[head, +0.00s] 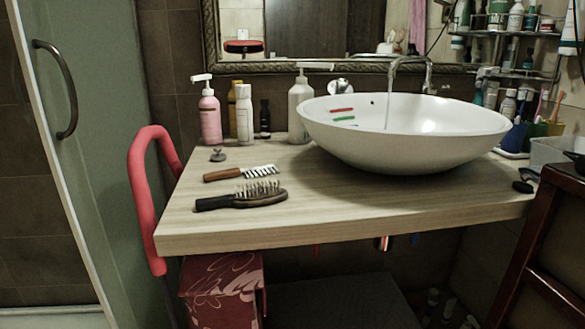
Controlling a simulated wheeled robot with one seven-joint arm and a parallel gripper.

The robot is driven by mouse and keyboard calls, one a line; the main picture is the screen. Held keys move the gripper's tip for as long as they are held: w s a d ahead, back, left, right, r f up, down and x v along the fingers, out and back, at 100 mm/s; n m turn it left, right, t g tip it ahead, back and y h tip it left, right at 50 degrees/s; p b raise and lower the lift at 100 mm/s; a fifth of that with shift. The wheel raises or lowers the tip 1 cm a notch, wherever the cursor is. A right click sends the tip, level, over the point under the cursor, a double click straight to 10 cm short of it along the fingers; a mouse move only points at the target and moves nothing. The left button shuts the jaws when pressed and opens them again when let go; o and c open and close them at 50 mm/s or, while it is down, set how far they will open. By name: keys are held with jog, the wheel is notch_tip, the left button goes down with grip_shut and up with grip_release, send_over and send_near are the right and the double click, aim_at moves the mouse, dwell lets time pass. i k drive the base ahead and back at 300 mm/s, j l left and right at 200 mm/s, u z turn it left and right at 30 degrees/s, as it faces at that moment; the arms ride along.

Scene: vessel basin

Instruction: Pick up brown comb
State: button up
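A comb with a brown handle (222,174) and pale teeth lies flat on the wooden counter (400,203), left of the basin. Its teeth point to the right. A hairbrush (241,197) with a black handle, a brown head and upright bristles lies just in front of it, close to the counter's front left part. The two lie nearly parallel, with a narrow strip of counter between them. My gripper is not in view.
A white vessel basin (400,140) with running water fills the counter's middle and right. Bottles, including a pink one (210,116), stand behind the comb. A small grey stopper-like piece (218,155) lies nearby. A pink-red curved bar (143,195) rises at the left edge.

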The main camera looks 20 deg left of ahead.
aim_at(223, 174)
jog(key=u, duration=1.6)
